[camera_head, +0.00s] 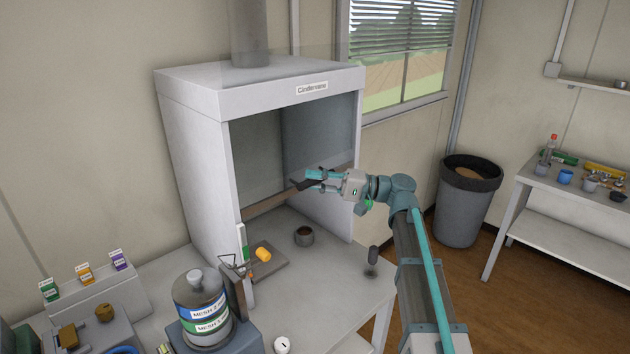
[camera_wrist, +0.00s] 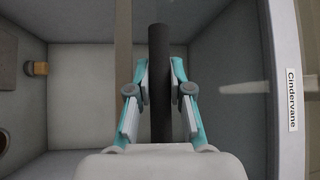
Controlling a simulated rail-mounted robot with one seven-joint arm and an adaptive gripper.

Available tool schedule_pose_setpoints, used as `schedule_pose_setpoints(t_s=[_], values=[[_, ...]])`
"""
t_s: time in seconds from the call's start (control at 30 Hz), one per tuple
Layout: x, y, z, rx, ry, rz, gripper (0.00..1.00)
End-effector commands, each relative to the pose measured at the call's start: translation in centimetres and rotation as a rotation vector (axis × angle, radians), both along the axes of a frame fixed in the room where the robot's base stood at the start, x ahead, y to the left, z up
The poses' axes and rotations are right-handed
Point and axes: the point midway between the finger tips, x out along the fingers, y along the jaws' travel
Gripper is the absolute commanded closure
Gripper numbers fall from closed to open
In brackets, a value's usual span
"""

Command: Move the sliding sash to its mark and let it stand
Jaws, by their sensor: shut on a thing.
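The sliding sash is a clear pane with a grey-brown bottom rail (camera_head: 270,203) across the front opening of the white fume hood (camera_head: 190,150). The rail shows in the wrist view (camera_wrist: 123,60) as an upright strip left of my gripper (camera_wrist: 161,90). My gripper (camera_head: 320,180) is shut on the dark bar handle (camera_wrist: 160,42) of the sash, one finger on each side. In the head view the fingers partly hide the handle. A green and white strip (camera_head: 242,240) stands on the hood's left front post, just below the rail's left end; I cannot tell if it is the mark.
Under the opening are a board (camera_head: 268,262) with an orange cylinder (camera_head: 263,254) and a dark round cup (camera_head: 304,236). A mesh-labelled sieve stack (camera_head: 203,310) stands at front left. A bin (camera_head: 468,200) and a side bench (camera_head: 570,190) stand to the right.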

Motion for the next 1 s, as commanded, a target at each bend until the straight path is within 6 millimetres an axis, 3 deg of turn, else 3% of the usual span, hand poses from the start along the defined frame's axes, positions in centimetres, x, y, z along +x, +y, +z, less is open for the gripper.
schedule_pose_setpoints(t_s=[0.27,0.37,0.8,1.0], values=[[0.0,0.0,-0.7,0.000,0.001,0.000,1.00],[0.0,0.0,-2.2,0.000,0.002,0.000,1.00],[0.0,0.0,-12.7,-0.001,0.002,0.000,1.00],[0.0,0.0,-13.3,-0.001,-0.001,0.000,1.00]])
